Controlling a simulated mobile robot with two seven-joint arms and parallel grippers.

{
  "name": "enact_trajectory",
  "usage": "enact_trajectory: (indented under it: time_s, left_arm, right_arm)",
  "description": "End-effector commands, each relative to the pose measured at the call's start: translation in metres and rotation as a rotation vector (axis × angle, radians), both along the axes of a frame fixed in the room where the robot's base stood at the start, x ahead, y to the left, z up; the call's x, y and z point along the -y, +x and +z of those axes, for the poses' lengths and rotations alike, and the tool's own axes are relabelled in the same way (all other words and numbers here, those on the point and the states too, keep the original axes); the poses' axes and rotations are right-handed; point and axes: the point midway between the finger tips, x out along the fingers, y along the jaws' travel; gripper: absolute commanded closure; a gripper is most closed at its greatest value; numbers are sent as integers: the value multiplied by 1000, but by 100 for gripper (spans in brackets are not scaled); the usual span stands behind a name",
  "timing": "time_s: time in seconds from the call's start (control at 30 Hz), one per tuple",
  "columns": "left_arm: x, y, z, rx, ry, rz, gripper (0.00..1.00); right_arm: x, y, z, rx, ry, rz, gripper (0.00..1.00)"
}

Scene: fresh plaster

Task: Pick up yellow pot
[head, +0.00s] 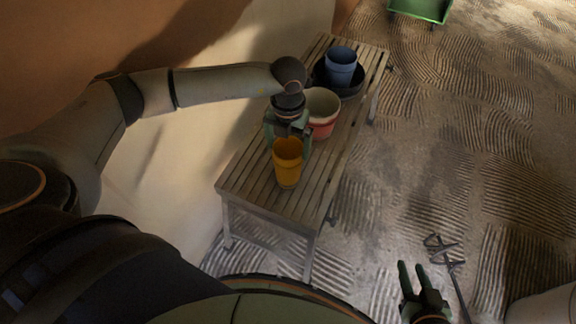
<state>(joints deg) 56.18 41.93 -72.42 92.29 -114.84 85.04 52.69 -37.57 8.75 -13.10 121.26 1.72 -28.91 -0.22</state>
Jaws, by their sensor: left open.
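The yellow pot (288,172) stands upright near the front end of a slatted wooden bench (251,187). My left gripper (288,140) is at the pot's far rim, pointing down, with its jaws open. Whether its fingers touch the pot or straddle its rim cannot be told. The gripper hides part of the far side of the rim. My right gripper (413,268) is low at the bottom right, away from the bench, with its two fingers apart and nothing between them.
A red and white pot (323,112) stands just behind my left gripper. A blue pot (341,66) in a dark basin (352,89) is at the bench's far end. A plaster wall runs along the left. A dark metal tool (447,253) lies on the ridged floor; a green tray (421,9) is far back.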

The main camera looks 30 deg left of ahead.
Motion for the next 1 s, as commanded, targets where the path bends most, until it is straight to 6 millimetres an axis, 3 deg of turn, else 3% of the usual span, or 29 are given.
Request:
enact_trajectory:
  time_s: [0.23, 1.0]
  left_arm:
    - [0, 0, -4, 0, -1, -1, 0]
    - [1, 0, -3, 0, -1, -1, 87]
  right_arm:
    - [1, 1, 1, 11, -3, 1, 64]
    - [1, 0, -1, 6, -5, 2, 64]
